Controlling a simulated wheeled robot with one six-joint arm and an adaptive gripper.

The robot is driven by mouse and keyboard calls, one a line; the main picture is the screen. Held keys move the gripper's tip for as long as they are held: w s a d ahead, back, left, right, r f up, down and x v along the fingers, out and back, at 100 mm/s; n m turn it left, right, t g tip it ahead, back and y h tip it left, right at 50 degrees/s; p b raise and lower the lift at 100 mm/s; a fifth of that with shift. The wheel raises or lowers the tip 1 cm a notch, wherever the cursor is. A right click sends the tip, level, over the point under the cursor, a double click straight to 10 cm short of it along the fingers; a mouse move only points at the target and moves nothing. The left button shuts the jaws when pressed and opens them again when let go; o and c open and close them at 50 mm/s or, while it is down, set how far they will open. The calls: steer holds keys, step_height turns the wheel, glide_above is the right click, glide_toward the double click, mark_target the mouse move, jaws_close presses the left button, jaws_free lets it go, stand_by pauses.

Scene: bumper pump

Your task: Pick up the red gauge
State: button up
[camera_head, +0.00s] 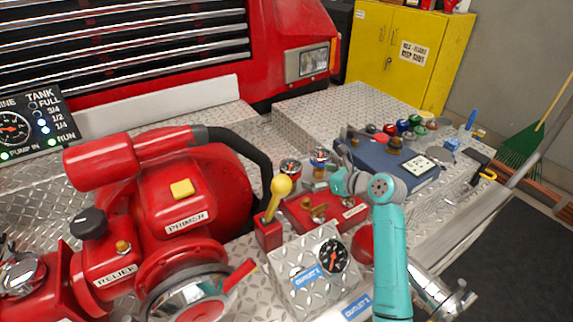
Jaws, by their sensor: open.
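A small round gauge with a red rim (290,167) and a dark face stands on the deck behind the red valve block. A similar gauge with a blue body (320,156) stands just to its right. My teal arm reaches up from the bottom right, and my gripper (344,161) is at its far end, right of both gauges and apart from the red one. The gripper is open and looks empty, though its fingers are small and partly hidden by my wrist.
A yellow-knobbed lever (280,187) rises in front of the red gauge. A red pump (170,200) and black hose (245,145) fill the left. A blue panel (395,165) and several coloured caps (403,125) lie to the right. An outlet box (305,265) stands in front.

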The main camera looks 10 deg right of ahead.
mark_target(300, 171)
steer(key=x, duration=0.6)
steer(key=shift+d+r, duration=0.1)
steer(key=shift+r, duration=0.05)
steer(key=shift+a+x, duration=0.25)
steer(key=shift+x, duration=2.45)
steer(key=shift+s, duration=0.1)
steer(key=shift+r, duration=0.15)
steer(key=c, duration=1.6)
